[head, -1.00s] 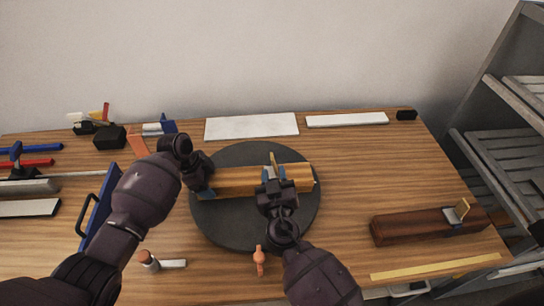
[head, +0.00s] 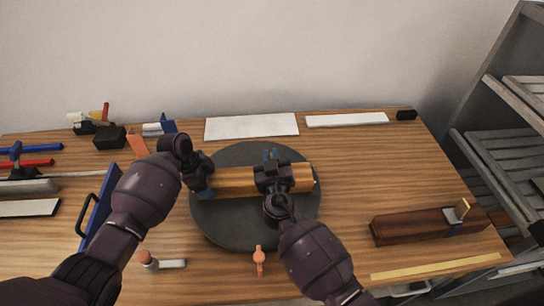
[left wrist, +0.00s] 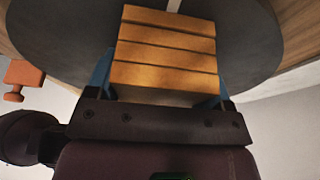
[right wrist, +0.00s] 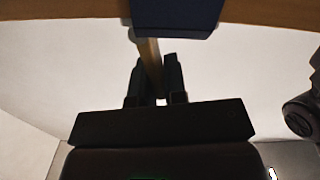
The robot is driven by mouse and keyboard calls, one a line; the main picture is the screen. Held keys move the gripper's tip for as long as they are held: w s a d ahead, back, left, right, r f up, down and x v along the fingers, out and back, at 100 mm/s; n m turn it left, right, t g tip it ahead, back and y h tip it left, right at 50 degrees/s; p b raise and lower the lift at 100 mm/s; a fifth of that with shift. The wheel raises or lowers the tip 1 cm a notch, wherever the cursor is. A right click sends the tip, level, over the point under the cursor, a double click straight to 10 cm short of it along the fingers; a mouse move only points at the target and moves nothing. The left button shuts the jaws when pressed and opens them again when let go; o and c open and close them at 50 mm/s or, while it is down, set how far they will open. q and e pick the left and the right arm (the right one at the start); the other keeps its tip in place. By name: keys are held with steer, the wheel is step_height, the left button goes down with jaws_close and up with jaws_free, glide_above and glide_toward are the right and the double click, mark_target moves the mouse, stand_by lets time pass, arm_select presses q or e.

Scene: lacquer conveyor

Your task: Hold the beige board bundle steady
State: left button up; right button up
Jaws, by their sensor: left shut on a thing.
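The beige board bundle (head: 235,182) lies across a dark round turntable (head: 245,235). Its board edges show as several stacked strips in the left wrist view (left wrist: 165,45). My left gripper (head: 203,188) is shut on the bundle's left end, with one blue finger on each side. My right gripper (head: 271,158) is above the bundle's middle and covers part of it. In the right wrist view, a thin tan handle (right wrist: 150,52) sits between its fingers, and a dark blue plate (right wrist: 175,15) lies beyond. I cannot tell whether the plate touches the bundle.
A dark brown block (head: 410,229) lies at right. White panels (head: 252,127) lie at the back. A blue board with a handle (head: 97,210) and tools are at left. An orange piece (head: 259,260) and a small cylinder (head: 148,260) are in front. Shelves (head: 500,150) stand at right.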

jaws_close()
steer(key=shift+a, duration=0.1)
steer(key=shift+a+f+n, duration=0.2)
steer(key=shift+a+n, duration=0.3)
steer(key=shift+n, duration=0.7)
steer(key=shift+a+f+n, duration=0.25)
steer(key=shift+a+n, duration=0.05)
steer(key=shift+n, duration=0.5)
steer(key=shift+a+f+n, duration=0.2)
steer(key=shift+a+n, duration=0.1)
steer(key=shift+n, duration=0.5)
steer(key=shift+o, duration=2.3)
jaws_free()
